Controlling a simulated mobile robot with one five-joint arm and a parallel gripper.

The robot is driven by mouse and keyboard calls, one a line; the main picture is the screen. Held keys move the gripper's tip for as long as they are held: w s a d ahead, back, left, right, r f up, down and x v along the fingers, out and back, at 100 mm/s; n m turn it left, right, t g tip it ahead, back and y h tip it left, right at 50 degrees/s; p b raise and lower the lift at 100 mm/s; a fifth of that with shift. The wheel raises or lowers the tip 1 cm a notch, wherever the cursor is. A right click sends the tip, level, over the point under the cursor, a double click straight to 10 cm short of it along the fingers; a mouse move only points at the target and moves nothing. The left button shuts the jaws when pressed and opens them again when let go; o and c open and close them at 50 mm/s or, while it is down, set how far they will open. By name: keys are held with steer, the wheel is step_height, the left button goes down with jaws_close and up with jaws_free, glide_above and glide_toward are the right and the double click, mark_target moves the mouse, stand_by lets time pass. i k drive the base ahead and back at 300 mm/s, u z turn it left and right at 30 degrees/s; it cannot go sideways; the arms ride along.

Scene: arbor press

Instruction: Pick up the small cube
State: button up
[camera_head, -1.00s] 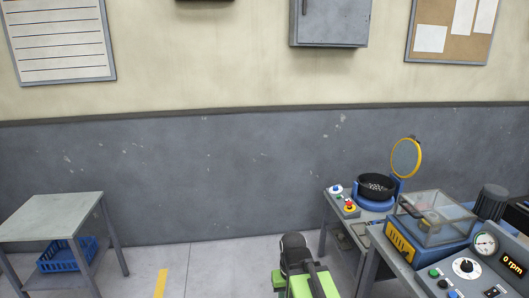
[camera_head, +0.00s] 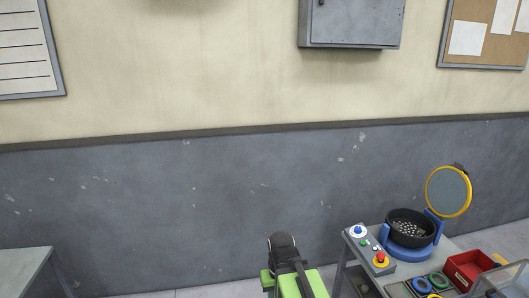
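I cannot make out a small cube in this view. Part of my arm, green and black, shows at the bottom centre. No gripper fingers can be made out, so I cannot see whether they hold anything.
A workbench (camera_head: 381,243) at lower right holds a black bowl on a blue base (camera_head: 405,249), a round yellow-rimmed disc (camera_head: 448,192), a button box (camera_head: 369,250), a red bin (camera_head: 467,268) and coloured rings (camera_head: 421,285). A grey table (camera_head: 22,268) is at lower left. A wall (camera_head: 200,210) stands ahead.

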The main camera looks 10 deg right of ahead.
mark_target(421, 233)
steer(key=z, duration=1.5)
steer(key=k, duration=0.9)
steer(key=u, duration=0.1)
steer(key=i, duration=0.95)
steer(key=z, duration=0.1)
steer(key=k, duration=0.6)
steer(key=u, duration=0.9)
steer(key=i, duration=1.45)
steer(key=u, duration=0.55)
